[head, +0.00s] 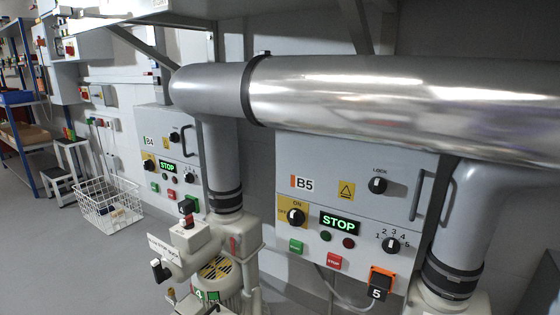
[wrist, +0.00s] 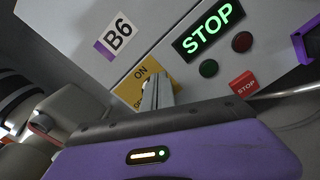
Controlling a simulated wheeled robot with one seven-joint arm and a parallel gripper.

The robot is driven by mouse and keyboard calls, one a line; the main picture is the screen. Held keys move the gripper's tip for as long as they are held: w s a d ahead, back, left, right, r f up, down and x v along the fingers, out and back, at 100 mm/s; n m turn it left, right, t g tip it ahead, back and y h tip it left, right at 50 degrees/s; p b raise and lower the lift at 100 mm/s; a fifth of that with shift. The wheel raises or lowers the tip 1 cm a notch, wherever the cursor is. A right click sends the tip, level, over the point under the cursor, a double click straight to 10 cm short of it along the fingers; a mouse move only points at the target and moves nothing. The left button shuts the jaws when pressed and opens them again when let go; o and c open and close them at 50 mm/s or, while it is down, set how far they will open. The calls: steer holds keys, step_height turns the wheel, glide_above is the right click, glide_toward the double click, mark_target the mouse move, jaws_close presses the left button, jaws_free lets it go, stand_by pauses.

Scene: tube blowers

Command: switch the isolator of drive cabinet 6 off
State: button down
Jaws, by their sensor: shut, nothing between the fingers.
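Drive cabinet B6 (wrist: 180,30) shows close up in the wrist view, tilted, with a purple-striped B6 label (wrist: 116,36). Its isolator's yellow plate (wrist: 143,72) reads ON at the top, with partly covered lettering at its left. My gripper (wrist: 157,90) is shut and empty, its grey fingers in front of this plate. The fingers hide most of the isolator's knob, so I cannot tell its position or whether they touch it. The green STOP display (wrist: 208,27) is lit. The head view shows neither cabinet B6 nor my gripper.
In the wrist view, a red STOP button (wrist: 243,84) and round dark lamps (wrist: 242,42) lie right of the isolator. In the head view, cabinets B5 (head: 330,165) and B4 (head: 150,125) stand under a large shiny pipe (head: 400,90). A wire basket (head: 108,207) stands on the floor.

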steer(key=shift+w+a+r, duration=0.2)
steer(key=shift+a+r, duration=0.1)
steer(key=shift+r, duration=0.05)
steer(key=shift+w+a+r, duration=0.15)
steer(key=shift+w+a, duration=0.05)
steer(key=shift+a, duration=0.1)
steer(key=shift+w+a, duration=0.15)
steer(key=shift+a, duration=0.15)
steer(key=shift+r, duration=0.2)
stand_by(0.3)
steer(key=v, duration=0.6)
steer(key=shift+r+p, duration=0.3)
steer(key=shift+p, duration=0.1)
steer(key=shift+d, duration=0.15)
